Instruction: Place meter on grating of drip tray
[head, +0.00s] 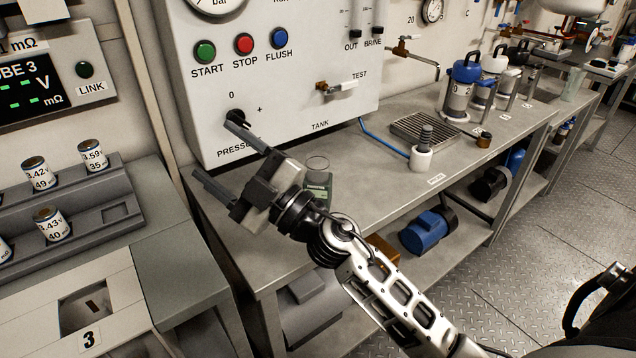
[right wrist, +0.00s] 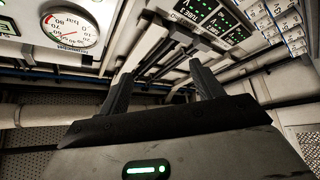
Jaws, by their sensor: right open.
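The drip tray (head: 396,123) with its slatted grating lies on the steel bench in the middle right of the head view. My right gripper (head: 212,148) is open and empty over the bench's left end, before the control panel, well left of the tray. Its two fingers also show apart in the right wrist view (right wrist: 162,88), with nothing between them. My left gripper is out of view.
A glass container (head: 318,180) stands on the bench just right of my right gripper. The bench's front middle is clear.

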